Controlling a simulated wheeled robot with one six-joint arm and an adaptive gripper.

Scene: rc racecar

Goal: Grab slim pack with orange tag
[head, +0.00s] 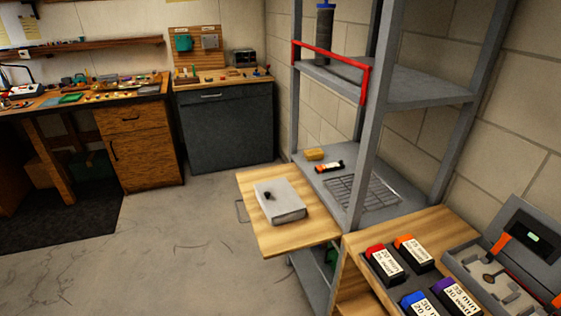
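A slim black pack (329,167) with orange and a small pale label lies on the grey shelf, left of a wire rack. Another black pack with an orange end (416,253) and a white label stands among several packs on the wooden surface at lower right. Its label print is too small to read surely. I cannot tell for certain which of the two is the slim one. My gripper is not in this view.
Packs with red (384,263), blue (419,303) and purple (456,296) ends surround the orange-ended one. An open grey case (490,285) is right of them. A grey box (281,202) lies on a wooden board (262,236). Grey shelf posts (366,130) stand close by. Floor at left is clear.

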